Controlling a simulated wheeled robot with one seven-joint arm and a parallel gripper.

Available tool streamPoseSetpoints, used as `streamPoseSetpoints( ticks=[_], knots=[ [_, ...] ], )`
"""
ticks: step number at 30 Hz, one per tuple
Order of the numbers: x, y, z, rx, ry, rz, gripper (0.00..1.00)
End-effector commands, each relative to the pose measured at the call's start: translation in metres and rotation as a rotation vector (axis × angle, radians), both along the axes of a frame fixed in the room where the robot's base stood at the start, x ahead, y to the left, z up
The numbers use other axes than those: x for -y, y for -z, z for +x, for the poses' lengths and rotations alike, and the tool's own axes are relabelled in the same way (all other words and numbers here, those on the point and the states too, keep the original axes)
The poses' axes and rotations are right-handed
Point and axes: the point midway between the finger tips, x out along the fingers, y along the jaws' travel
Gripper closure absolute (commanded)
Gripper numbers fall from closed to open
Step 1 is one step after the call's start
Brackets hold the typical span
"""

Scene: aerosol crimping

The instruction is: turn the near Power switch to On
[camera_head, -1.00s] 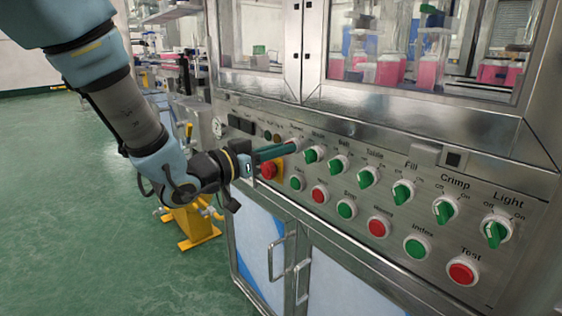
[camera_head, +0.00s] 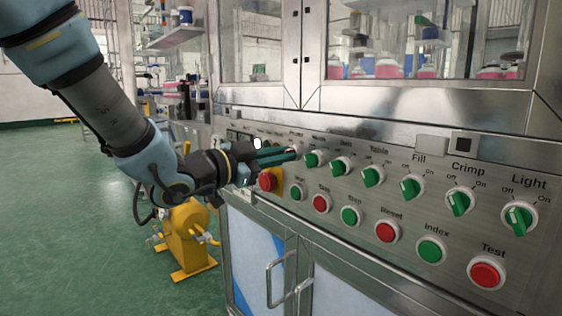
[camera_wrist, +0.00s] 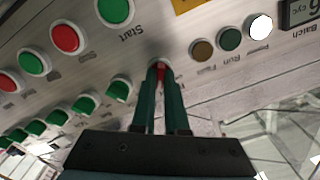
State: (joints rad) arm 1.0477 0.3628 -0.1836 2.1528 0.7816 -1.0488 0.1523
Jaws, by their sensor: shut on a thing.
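The near Power switch (camera_wrist: 160,70) shows as a red knob at the left end of the upper switch row. Its base is mostly hidden behind my fingers, so its pointing direction cannot be read. My gripper (camera_wrist: 160,76) has its two long green fingers shut on this red knob. In the head view my gripper (camera_head: 293,154) reaches the panel from the left and covers most of the switch. A round Power lamp (camera_wrist: 261,27) glows white beside the dark Run and brown Fault lamps; the lit lamp also shows in the head view (camera_head: 257,143).
Green selector switches, such as Table (camera_head: 373,176), run right along the steel panel (camera_head: 330,215). Green and red push buttons lie below. A red emergency stop (camera_head: 267,181) on a yellow plate sits just under my fingers. Cabinet door handles (camera_head: 277,280) stick out below.

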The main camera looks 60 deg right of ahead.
Motion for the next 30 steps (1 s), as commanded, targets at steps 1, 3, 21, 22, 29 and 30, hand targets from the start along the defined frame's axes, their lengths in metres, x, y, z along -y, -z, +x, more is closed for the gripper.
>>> streamPoseSetpoints(
  ticks=[1, 3, 21, 22, 29, 30],
  knots=[
    [-0.0002, 0.0006, 0.0, 0.006, 0.001, -0.001, 1.0],
    [-0.0002, 0.0003, 0.0, 0.01, 0.001, -0.003, 1.0],
    [-0.0001, 0.0001, 0.0, 0.009, 0.001, -0.002, 0.59],
    [-0.0001, 0.0001, 0.0, 0.009, 0.001, -0.002, 0.59],
    [-0.0014, 0.0, 0.0006, 0.009, -0.001, -0.002, 0.59],
    [-0.0033, 0.0, 0.0014, 0.009, -0.001, -0.002, 0.59]
  ],
)
